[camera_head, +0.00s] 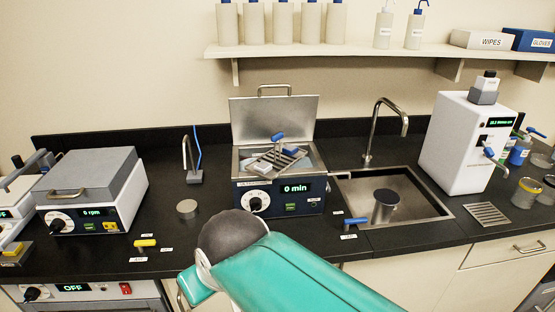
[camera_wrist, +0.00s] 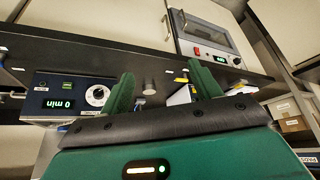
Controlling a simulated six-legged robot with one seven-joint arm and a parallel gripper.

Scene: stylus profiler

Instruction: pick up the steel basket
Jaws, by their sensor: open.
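The steel basket (camera_head: 275,158) shows in the head view as a slatted metal piece with a blue grip, sitting tilted in the open tank of the bath (camera_head: 290,200), whose panel reads "0 min". The bath's lid (camera_head: 273,118) stands raised behind it. My gripper (camera_wrist: 162,88) is open in the wrist view, with two green fingers apart and nothing between them. It is in front of the counter, and the bath's panel (camera_wrist: 68,97) shows upside down to its left. The basket is not seen in the wrist view. In the head view my arm hides the gripper's fingers.
A sink (camera_head: 410,220) holding a grey cup (camera_head: 386,204) and a tall faucet (camera_head: 380,130) lie right of the bath. A blue-handled tool (camera_head: 355,222) lies at its front right. A grey-lidded machine (camera_head: 90,190) stands left. A shelf (camera_head: 370,50) runs above.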

